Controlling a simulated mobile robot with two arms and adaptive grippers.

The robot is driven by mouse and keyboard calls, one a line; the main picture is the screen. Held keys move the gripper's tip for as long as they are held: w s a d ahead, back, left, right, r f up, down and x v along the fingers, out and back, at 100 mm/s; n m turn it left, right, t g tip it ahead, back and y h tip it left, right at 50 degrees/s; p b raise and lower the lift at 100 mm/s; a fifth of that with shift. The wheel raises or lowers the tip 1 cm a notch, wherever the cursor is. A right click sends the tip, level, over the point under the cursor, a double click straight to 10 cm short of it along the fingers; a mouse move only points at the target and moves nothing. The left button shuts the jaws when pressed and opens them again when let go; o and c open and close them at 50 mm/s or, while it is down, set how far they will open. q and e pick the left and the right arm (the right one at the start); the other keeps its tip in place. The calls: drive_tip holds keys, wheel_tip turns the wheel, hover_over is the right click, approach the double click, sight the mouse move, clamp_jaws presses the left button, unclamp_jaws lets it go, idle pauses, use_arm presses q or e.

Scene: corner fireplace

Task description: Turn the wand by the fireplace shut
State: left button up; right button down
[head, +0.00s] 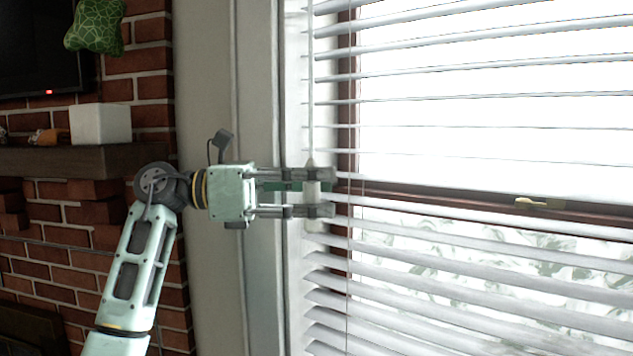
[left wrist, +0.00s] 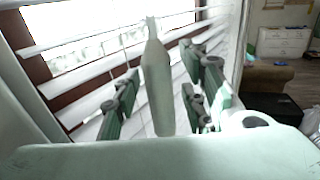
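The wand (head: 311,90) is a thin pale rod hanging at the left edge of the white window blinds (head: 430,262). Its thicker handle (head: 312,192) hangs upright at the lower end. My left gripper (head: 318,192) reaches in from the left at the height of the handle. In the left wrist view the handle (left wrist: 157,88) stands between the two sets of fingers (left wrist: 160,100), with a gap showing on each side. The gripper looks open around it. The blind slats are tilted open, and bright light shows between them. My right gripper is not in view.
A brick fireplace wall (head: 90,240) with a wooden mantel (head: 80,160) is on the left. A white box (head: 100,124) stands on the mantel. A thin cord (head: 349,250) hangs just right of the handle. The window frame (head: 450,198) lies behind the slats.

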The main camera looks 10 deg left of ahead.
use_arm(q)
drive_tip(key=shift+a, duration=0.3)
drive_tip(key=shift+c, duration=0.6)
drive_tip(key=c, duration=0.4)
drive_tip(key=shift+c, duration=0.9)
clamp_jaws()
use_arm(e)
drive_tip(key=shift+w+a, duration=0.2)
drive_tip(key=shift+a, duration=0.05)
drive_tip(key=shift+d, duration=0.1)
